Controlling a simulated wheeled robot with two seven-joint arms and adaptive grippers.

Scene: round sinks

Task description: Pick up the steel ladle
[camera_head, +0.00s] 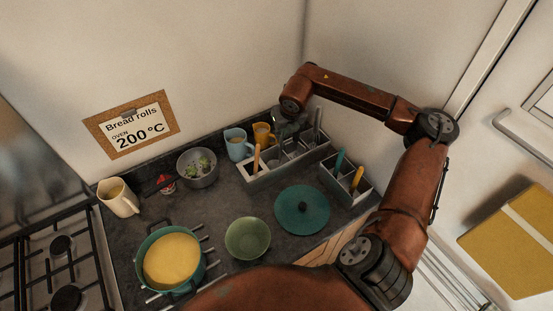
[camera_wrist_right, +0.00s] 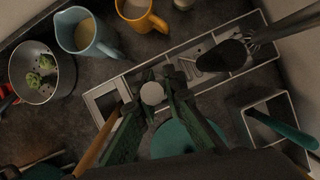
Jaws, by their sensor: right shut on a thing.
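My right gripper (camera_head: 286,128) is over the long divided utensil holder (camera_head: 270,176) at the back right of the counter. In the right wrist view its green fingers (camera_wrist_right: 152,92) are closed around a pale round end, seen almost end-on. I take this to be the handle end of the steel ladle (camera_wrist_right: 152,93). The rest of the ladle is hidden under the fingers, so I cannot tell whether it touches the holder (camera_wrist_right: 106,88). A dark spoon-like utensil (camera_wrist_right: 226,55) and a whisk (camera_wrist_right: 283,27) stand at the holder's right end. My left gripper is out of view.
A blue jug (camera_head: 238,145) and a yellow mug (camera_head: 263,134) stand behind the holder. A wooden handle (camera_head: 256,158) rises at its left end. The wall is close behind.

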